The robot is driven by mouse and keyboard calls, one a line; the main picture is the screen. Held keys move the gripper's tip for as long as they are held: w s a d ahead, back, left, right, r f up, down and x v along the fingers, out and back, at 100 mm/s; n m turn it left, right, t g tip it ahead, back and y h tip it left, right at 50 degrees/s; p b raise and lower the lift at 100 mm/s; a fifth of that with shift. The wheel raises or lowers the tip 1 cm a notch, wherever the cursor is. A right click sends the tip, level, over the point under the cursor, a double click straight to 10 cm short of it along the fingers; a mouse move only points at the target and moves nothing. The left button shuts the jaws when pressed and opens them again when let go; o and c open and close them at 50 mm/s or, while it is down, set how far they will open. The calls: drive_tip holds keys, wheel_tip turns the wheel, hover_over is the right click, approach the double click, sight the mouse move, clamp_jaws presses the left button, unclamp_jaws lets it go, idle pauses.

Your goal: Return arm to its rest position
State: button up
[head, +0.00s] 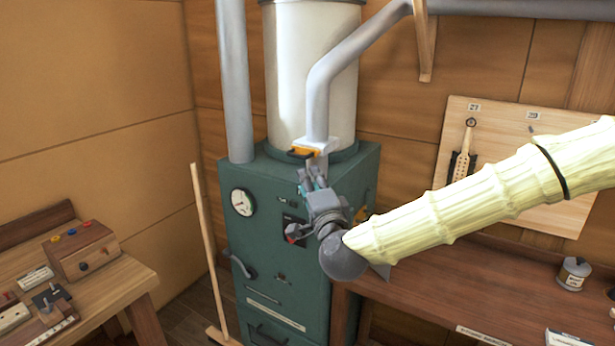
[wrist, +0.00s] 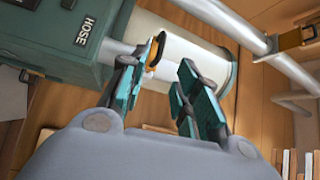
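My arm reaches in from the right in the head view, and my gripper (head: 312,180) is in front of the green steam cabinet (head: 285,230), just below a yellow-and-black handle (head: 303,152) at the foot of the grey pipe. In the wrist view, my gripper (wrist: 160,80) has its two teal fingers spread apart, with a gap between them. The yellow handle (wrist: 155,52) shows beyond the left finger. I cannot tell whether that finger touches it. Nothing is seen held between the fingers.
A wooden bench (head: 470,290) stands right of the cabinet, with a small can (head: 573,273) on it. A tool board (head: 520,165) hangs on the wall. A workbench (head: 100,290) with a wooden box (head: 82,250) is at left. A wooden pole (head: 208,250) leans beside the cabinet.

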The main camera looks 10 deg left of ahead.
drive_tip(key=shift+s, duration=0.15)
drive_tip(key=shift+f, duration=0.1)
drive_tip(key=s+d+f+n+g+h, duration=0.1)
drive_tip(key=s+d+f+n+g, duration=0.25)
drive_tip(key=f, duration=1.05)
drive_tip(key=s+d+f+n+g+h+b, duration=0.1)
drive_tip(key=s+d+f+g, duration=0.4)
drive_tip(key=f, duration=0.9)
drive_tip(key=s+d+f+n+g+h, duration=0.15)
drive_tip(key=s+f, duration=0.45)
drive_tip(key=f, duration=0.8)
drive_tip(key=s+d+f+n+g+h, duration=0.2)
drive_tip(key=s+d+f+n+g, duration=0.15)
drive_tip(key=s+d+f, duration=1.05)
drive_tip(key=s+d+f+n+g+h+b, duration=0.1)
drive_tip(key=s+d+f+g+h, duration=0.2)
drive_tip(key=s+d, duration=0.8)
drive_tip(key=s+f+g, duration=0.1)
drive_tip(key=s, duration=0.3)
drive_tip(key=shift+s+d+f, duration=0.15)
drive_tip(key=shift+s+d, duration=0.05)
drive_tip(key=shift+d, duration=0.1)
